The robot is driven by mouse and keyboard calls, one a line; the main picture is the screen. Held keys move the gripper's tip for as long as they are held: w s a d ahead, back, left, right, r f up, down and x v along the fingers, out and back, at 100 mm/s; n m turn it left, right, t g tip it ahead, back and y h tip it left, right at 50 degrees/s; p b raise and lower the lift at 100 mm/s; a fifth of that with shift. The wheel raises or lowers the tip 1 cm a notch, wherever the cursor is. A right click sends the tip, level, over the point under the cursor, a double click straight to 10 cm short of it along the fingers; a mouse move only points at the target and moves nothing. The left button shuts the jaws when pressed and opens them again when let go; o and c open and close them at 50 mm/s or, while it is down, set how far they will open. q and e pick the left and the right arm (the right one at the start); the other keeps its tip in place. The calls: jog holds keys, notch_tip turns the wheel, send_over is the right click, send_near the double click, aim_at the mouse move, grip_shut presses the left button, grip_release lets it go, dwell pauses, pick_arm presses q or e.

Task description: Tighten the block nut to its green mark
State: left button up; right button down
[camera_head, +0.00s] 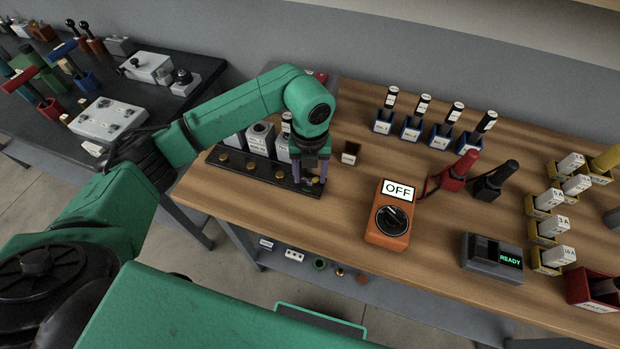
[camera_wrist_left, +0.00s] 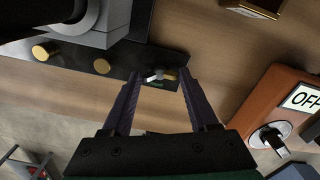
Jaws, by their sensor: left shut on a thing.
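The black block (camera_head: 262,174) lies along the left end of the wooden bench, with brass knobs on its front. In the left wrist view the block (camera_wrist_left: 122,62) runs across the upper left. A small nut (camera_wrist_left: 158,75), part silver and part brass, sits at its right end. My left gripper (camera_head: 311,174) points down over that end. The green mark cannot be made out clearly. My right gripper is not in view.
Red (camera_head: 462,168) and black (camera_head: 495,180) handles and a grey READY unit (camera_head: 490,258) lie further right.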

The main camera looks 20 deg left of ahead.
pick_arm(q)
jog(key=m+b, duration=0.5)
jog(key=shift+w+f+m, duration=0.1)
jog(key=shift+f+m, duration=0.05)
jog(key=shift+m, duration=0.15)
jog(key=m+b, duration=0.4)
jog(key=m, duration=0.1)
jog(key=m+b, duration=0.3)
jog(key=m, duration=0.4)
jog(key=m+b, duration=0.1)
jog(key=m, duration=0.3)
jog(key=shift+r+b, duration=0.3)
jog(key=shift+b, duration=0.05)
jog(key=o, duration=1.4)
